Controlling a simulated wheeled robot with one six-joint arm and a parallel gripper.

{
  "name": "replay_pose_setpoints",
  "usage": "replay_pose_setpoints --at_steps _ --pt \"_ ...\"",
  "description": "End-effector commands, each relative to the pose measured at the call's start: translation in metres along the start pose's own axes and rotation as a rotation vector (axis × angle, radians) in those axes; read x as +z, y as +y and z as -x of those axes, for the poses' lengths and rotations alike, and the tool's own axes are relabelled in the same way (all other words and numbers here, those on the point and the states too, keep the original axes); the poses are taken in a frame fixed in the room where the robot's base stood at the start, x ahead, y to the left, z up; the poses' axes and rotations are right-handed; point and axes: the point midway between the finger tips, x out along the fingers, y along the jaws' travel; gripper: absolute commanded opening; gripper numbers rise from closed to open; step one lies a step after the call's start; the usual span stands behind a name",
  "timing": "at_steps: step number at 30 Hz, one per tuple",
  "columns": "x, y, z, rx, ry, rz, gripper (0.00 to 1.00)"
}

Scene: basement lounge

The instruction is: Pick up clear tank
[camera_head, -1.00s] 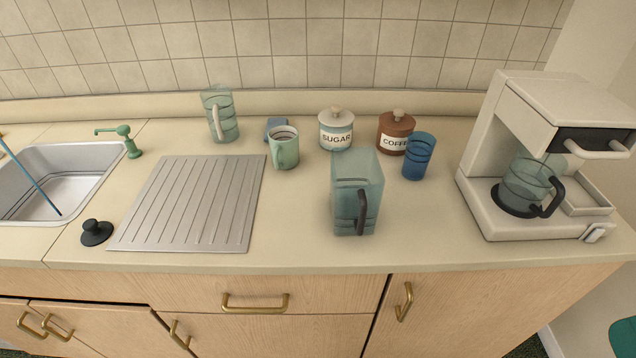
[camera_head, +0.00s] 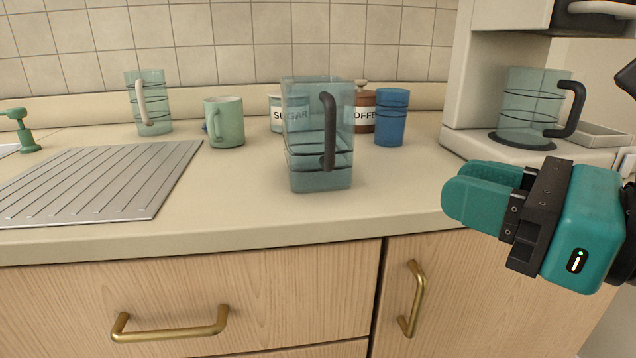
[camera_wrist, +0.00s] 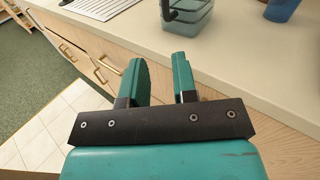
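The clear tank (camera_head: 305,165) is a tall, square, see-through bluish container with a dark handle facing me. It stands upright on the counter, near the front edge. In the wrist view, its lower part (camera_wrist: 195,22) shows at the top, beyond my fingers. My gripper (camera_head: 462,200) is teal and black, to the right of the tank and in front of the counter edge, apart from the tank. In the wrist view, the two fingers (camera_wrist: 160,78) stand apart with nothing between them.
A coffee machine (camera_head: 478,80) with a glass jug (camera_head: 528,100) stands at the right. Behind the tank are a blue cup (camera_head: 392,120), sugar jar (camera_head: 275,112) and coffee jar (camera_head: 362,112). A green mug (camera_head: 226,125), clear pitcher (camera_head: 155,105) and metal drainboard (camera_head: 95,185) lie left.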

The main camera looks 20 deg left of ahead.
Motion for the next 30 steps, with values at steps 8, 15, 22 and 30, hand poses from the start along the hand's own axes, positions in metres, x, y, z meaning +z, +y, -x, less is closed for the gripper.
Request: replay_pose_setpoints --at_steps 8,15,22,30 --pt "0.004 -0.004 -0.017 -0.015 -0.031 -0.097 0.26" --pt "0.006 -0.004 -0.037 -0.008 -0.032 -0.093 0.26" --pt "0.004 -0.004 -0.050 -0.017 -0.025 -0.093 0.26" --pt "0.004 -0.005 -0.106 -0.015 -0.032 -0.083 0.26"
